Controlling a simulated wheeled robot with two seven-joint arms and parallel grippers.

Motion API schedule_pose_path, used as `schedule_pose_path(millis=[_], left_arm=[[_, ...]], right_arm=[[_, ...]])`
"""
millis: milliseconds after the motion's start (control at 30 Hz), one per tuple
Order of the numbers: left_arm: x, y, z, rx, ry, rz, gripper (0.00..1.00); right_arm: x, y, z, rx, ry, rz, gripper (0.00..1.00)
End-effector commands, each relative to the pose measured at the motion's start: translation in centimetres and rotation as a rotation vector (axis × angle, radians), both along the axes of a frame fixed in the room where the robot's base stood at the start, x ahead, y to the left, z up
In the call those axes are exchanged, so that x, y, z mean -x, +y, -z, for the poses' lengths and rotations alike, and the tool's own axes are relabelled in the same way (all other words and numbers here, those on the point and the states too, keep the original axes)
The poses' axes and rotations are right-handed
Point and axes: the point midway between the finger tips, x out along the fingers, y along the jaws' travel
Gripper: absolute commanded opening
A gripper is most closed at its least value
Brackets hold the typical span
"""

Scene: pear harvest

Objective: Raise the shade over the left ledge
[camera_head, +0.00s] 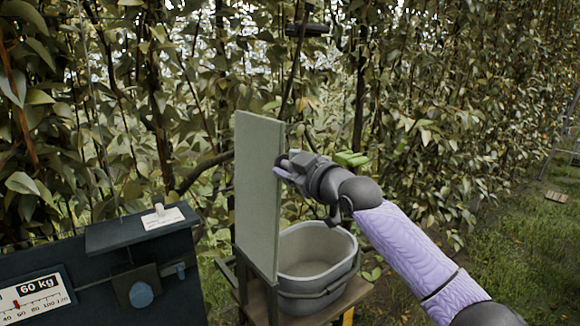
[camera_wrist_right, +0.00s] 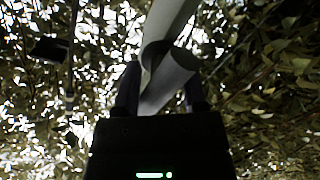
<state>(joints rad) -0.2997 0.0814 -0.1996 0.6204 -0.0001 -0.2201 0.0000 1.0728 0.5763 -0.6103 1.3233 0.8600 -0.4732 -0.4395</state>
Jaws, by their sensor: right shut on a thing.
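A pale green flat panel (camera_head: 258,195), which looks like the shade, stands upright to the left of a grey bucket. My right gripper (camera_head: 284,168) is at the right edge of this panel, at its upper half. In the right wrist view my right gripper (camera_wrist_right: 162,95) is shut on a pale grey piece (camera_wrist_right: 168,88) that runs up between its fingers. I cannot tell whether this piece belongs to the panel. My left gripper is not in view.
The grey bucket (camera_head: 318,252) stands on a wooden stand (camera_head: 345,300) just below my right arm. A dark scale box (camera_head: 165,280) with a small shelf and a white card (camera_head: 163,218) is at left. Dense foliage rises behind. Grass is open at right.

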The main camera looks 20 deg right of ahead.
Motion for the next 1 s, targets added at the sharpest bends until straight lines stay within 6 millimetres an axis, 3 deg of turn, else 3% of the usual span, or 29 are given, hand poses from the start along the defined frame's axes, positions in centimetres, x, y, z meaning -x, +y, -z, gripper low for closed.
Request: schedule_pose_path(millis=[600, 633, 700, 767, 1000], left_arm=[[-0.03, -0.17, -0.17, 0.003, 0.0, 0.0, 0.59], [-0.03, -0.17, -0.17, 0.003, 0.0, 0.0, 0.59], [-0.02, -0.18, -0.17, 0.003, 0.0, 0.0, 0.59], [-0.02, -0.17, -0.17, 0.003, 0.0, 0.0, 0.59], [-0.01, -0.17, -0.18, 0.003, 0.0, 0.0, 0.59]], right_arm=[[-0.01, -0.03, 0.13, 0.042, -0.011, 0.002, 0.0], [-0.02, -0.05, 0.13, 0.042, -0.011, 0.002, 0.58], [-0.01, -0.04, 0.11, 0.041, -0.011, 0.002, 0.73], [-0.01, -0.02, 0.09, 0.039, -0.012, 0.001, 0.85], [0.01, 0.02, 0.01, 0.036, -0.012, 0.0, 0.87]])
